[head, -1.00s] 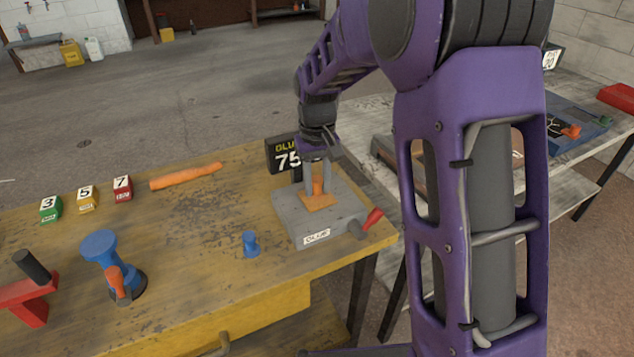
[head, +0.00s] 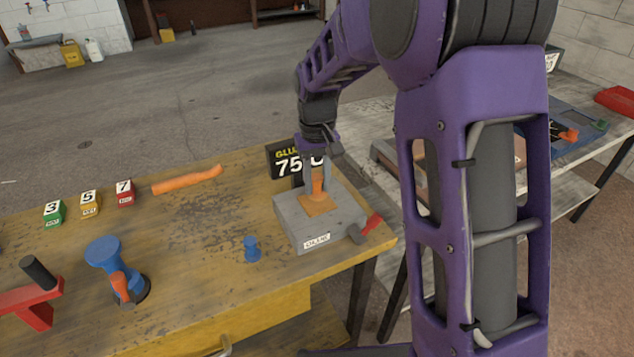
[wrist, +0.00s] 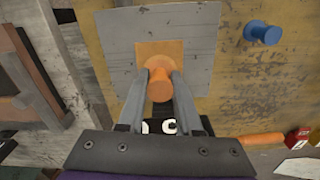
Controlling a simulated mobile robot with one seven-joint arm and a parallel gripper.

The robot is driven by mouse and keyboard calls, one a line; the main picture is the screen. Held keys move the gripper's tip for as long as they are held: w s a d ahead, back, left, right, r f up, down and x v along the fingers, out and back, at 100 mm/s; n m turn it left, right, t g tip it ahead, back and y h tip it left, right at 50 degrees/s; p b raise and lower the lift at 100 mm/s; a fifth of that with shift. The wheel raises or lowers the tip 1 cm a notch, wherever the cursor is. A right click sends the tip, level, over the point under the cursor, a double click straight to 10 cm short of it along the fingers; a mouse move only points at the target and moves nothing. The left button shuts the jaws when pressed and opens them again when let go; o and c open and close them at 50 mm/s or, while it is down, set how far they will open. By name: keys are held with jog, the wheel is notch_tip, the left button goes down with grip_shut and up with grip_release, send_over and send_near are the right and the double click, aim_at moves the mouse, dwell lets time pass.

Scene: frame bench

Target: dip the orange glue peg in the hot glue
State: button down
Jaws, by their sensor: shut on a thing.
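My gripper (head: 317,180) is shut on the orange glue peg (head: 318,188) and holds it upright over the grey glue pot (head: 290,232). The peg also shows between the fingers in the wrist view (wrist: 158,82). An orange square of glue (head: 318,207) lies in the top of the pot, right below the peg. I cannot tell whether the peg's lower end touches the glue. The pot bears a label on its front and a red-handled lever (head: 370,225) on its right side. A dark display (head: 288,163) behind it reads "GLUE 75", its right part hidden.
A blue peg (head: 251,248) stands left of the pot. An orange rod (head: 187,180) and several numbered blocks (head: 88,204) lie farther back. A blue stand (head: 103,255) and a red stand (head: 35,295) are at the left. A second bench (head: 560,190) is at the right.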

jog(key=shift+r+p, duration=1.6)
jog(key=shift+r, duration=0.7)
